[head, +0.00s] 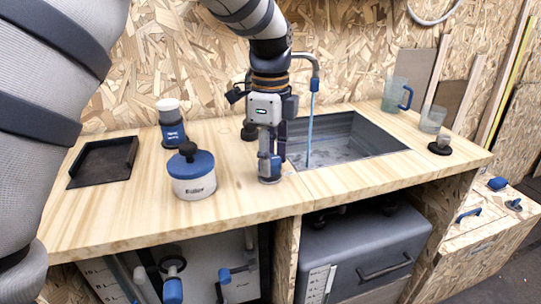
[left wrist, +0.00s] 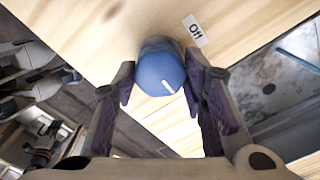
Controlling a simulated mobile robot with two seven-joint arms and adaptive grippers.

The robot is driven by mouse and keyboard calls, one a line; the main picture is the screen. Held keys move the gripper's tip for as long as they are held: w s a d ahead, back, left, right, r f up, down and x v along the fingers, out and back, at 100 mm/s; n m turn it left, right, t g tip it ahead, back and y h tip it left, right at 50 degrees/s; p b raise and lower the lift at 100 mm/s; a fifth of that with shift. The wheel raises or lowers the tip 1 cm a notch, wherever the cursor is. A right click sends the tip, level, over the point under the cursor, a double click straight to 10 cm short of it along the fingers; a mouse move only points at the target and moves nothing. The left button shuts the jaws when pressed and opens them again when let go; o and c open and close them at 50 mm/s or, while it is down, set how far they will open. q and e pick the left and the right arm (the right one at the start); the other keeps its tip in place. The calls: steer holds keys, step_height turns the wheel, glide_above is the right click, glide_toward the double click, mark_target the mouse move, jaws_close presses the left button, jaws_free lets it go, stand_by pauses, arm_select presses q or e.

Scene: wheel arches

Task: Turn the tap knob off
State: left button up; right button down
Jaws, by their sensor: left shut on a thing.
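The tap knob (left wrist: 158,66) is blue with a white line and sits between my left gripper's fingers in the left wrist view. Its line points away from the white "Off" label (left wrist: 195,30) on the wooden counter. My left gripper (head: 269,158) is shut on the knob, in front of the sink's left end in the head view. The gripper hides part of the knob there. The grey tap (head: 315,64) stands behind the sink (head: 375,136). A blue stream of water (head: 310,115) falls from it into the basin. My right gripper is not in view.
A white pot with a blue lid (head: 193,173), a blue-and-white canister (head: 171,122) and a black tray (head: 104,161) stand left of the gripper. A jug (head: 394,95), a glass (head: 432,119) and a small dark item (head: 440,145) stand right of the sink.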

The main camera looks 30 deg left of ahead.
arm_select(q)
steer(key=n, duration=0.3)
steer(key=shift+n+p, duration=0.4)
steer(key=n, duration=0.9)
steer(key=shift+n, duration=0.4)
steer(key=shift+a+n, duration=0.1)
steer(key=shift+n, duration=1.9)
steer(key=shift+f, duration=0.1)
steer(key=o, duration=1.2)
steer(key=shift+c, duration=0.2)
